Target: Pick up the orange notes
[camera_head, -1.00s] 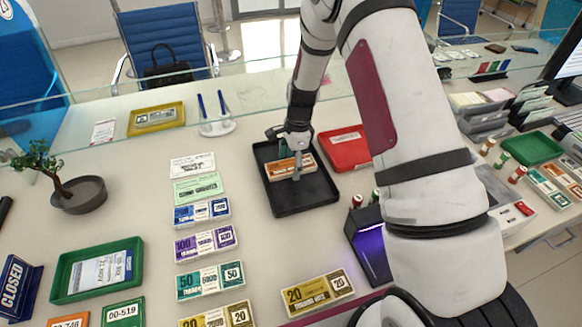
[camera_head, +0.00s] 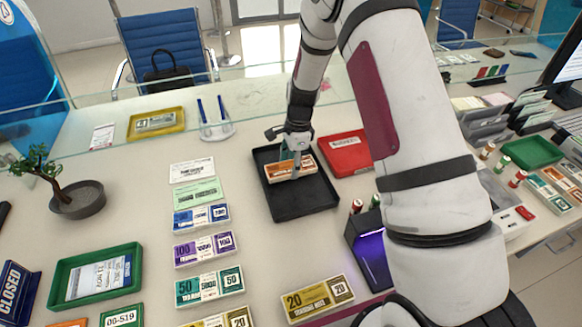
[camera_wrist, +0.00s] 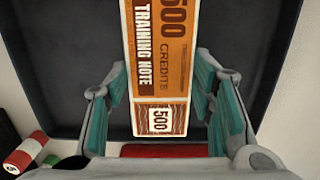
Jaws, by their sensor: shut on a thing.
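The orange notes (camera_head: 278,173) are a banded bundle marked 500, in the black tray (camera_head: 302,206) at the middle of the counter. My gripper (camera_head: 292,163) reaches down over the bundle from above. In the wrist view the orange notes (camera_wrist: 160,60) run lengthwise between my gripper's teal finger pads (camera_wrist: 165,110), one on each side, and the jaws are shut on them. I cannot tell whether the bundle still rests on the tray floor or is slightly raised.
A red tray (camera_head: 350,158) stands right beside the black tray. Several other note bundles, such as the purple one (camera_head: 205,248), lie in a column to the left. A dark device with a purple glow (camera_head: 370,245) stands at front right. A glass screen crosses behind.

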